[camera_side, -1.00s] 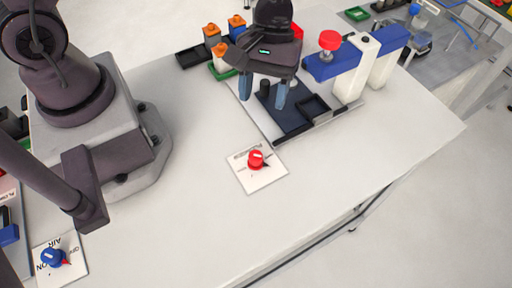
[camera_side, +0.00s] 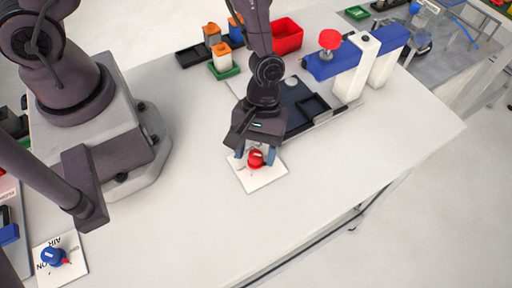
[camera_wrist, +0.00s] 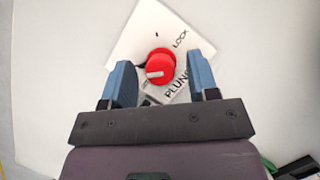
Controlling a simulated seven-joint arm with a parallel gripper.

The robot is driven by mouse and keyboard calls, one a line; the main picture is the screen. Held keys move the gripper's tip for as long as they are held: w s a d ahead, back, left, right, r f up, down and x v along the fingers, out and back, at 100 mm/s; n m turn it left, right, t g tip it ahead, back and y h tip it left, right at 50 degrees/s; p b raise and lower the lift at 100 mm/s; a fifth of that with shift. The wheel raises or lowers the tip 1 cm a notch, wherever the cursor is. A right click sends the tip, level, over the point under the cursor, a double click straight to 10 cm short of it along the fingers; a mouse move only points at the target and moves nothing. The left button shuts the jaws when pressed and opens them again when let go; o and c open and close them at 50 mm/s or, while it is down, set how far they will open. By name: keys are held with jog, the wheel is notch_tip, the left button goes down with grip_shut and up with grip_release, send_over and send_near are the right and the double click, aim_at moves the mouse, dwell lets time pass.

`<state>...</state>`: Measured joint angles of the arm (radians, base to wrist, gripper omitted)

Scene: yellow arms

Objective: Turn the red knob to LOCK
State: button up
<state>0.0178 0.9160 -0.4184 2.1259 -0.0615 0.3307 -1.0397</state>
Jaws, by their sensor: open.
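The red knob (camera_side: 256,158) stands on a white label plate (camera_side: 262,181) on the table. In the wrist view the red knob (camera_wrist: 160,66) has a white pointer mark toward the lower left. The white plate (camera_wrist: 135,40) reads LOCK at its upper right and, partly hidden, PLUN... at its lower right. My gripper (camera_side: 255,158) is open, its blue fingers on either side of the knob in the side view. In the wrist view my gripper (camera_wrist: 160,75) has a finger left and right of the knob, with visible gaps. Whether the fingertips reach knob height is unclear.
A blue knob (camera_side: 53,257) sits on another white plate at the lower left. A black tray fixture (camera_side: 310,107) and a blue-and-white press with a red top (camera_side: 330,40) stand behind my gripper. A red bin (camera_side: 287,36) is at the back. The table front is clear.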

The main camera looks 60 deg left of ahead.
jog(key=shift+f, duration=0.1)
jog(key=c, duration=0.9)
jog(key=m, duration=0.2)
jog(key=m+g+y, duration=0.1)
jog(key=m, duration=0.1)
jog(key=shift+d+m+y, duration=0.15)
jog(key=shift+m+y, duration=0.15)
jog(key=shift+m, duration=0.1)
jog(key=m+y, duration=0.1)
jog(key=m, duration=0.3)
jog(key=shift+m+y, duration=0.3)
jog(key=shift+y, duration=0.1)
jog(key=m, duration=0.2)
jog(key=m+y, duration=0.1)
jog(key=m, duration=0.1)
jog(key=shift+d+y, duration=0.1)
jog(key=shift+y, duration=0.2)
jog(key=shift+m+t+y, duration=0.4)
jog(key=shift+m+y, duration=0.3)
jog(key=shift+m, duration=1.5)
